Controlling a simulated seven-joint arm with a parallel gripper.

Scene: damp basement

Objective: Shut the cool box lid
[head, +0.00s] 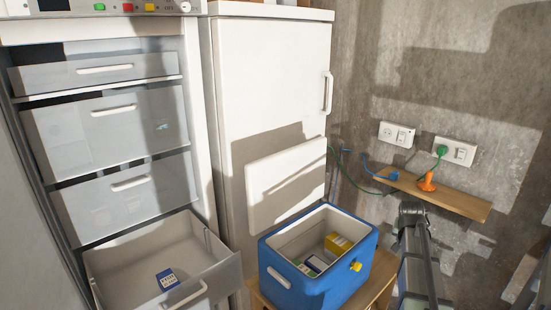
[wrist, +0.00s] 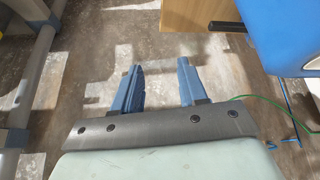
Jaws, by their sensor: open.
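The blue cool box (head: 300,282) stands on a low wooden stand, and its white lid (head: 285,190) is raised at the back, in front of the white fridge door. Yellow and blue-and-white packs (head: 337,244) lie inside. A yellow knob shows on the box's side. My gripper (wrist: 158,78) is open and empty over the floor in the wrist view, apart from the box. A blue corner of the cool box (wrist: 285,35) shows at the upper right there. In the head view my arm is to the right of the box; its fingers cannot be made out.
A freezer drawer (head: 150,250) is pulled out at the left, with a blue-and-white pack (head: 167,279) in it. A wooden shelf (head: 455,199) with an orange plug (head: 427,182) and cables is on the right wall. A green cable (wrist: 262,102) runs near the floor in the wrist view.

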